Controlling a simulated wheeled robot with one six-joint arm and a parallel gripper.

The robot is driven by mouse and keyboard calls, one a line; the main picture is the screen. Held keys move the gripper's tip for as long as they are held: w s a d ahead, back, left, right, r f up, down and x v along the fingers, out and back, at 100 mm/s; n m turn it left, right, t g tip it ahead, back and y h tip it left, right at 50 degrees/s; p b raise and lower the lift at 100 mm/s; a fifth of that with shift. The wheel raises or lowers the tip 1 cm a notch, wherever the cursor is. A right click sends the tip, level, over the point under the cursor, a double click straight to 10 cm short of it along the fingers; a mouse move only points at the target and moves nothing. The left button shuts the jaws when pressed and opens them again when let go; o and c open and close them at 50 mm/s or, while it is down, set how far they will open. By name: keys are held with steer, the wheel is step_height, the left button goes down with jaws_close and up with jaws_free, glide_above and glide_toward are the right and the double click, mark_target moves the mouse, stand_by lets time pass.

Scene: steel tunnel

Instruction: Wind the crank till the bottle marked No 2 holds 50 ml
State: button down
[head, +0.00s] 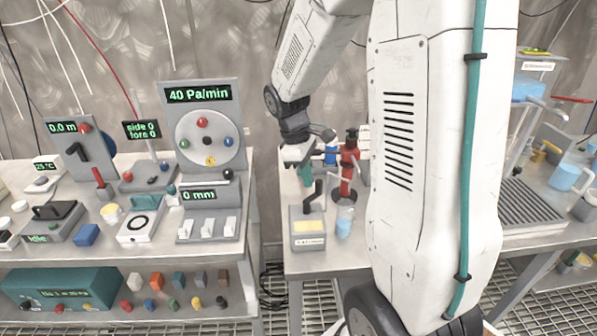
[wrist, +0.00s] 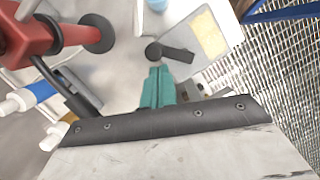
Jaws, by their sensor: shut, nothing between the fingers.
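A grey box (head: 308,240) with a pale yellow panel and a small label stands on the right-hand bench. A black crank (head: 316,192) rises at its back; in the wrist view the crank (wrist: 172,52) lies just beyond my fingertips. My gripper (head: 306,178) has teal fingers, shut and empty, beside the crank. In the wrist view my gripper (wrist: 156,70) points at the crank knob with a small apparent gap; contact cannot be told. A small clear vessel with pale blue liquid (head: 344,226) stands right of the box. No "No 2" mark or level is readable.
A red upright device (head: 349,155) stands close behind the vessel, and its red body (wrist: 45,35) fills the wrist view's upper left. A blue-and-white part (wrist: 35,92) lies left of my fingers. A left bench (head: 150,254) holds displays and switches. A gap separates the benches.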

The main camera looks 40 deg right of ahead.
steer(key=shift+s+d+m, duration=0.3)
steer(key=shift+m, duration=0.6)
stand_by(0.4)
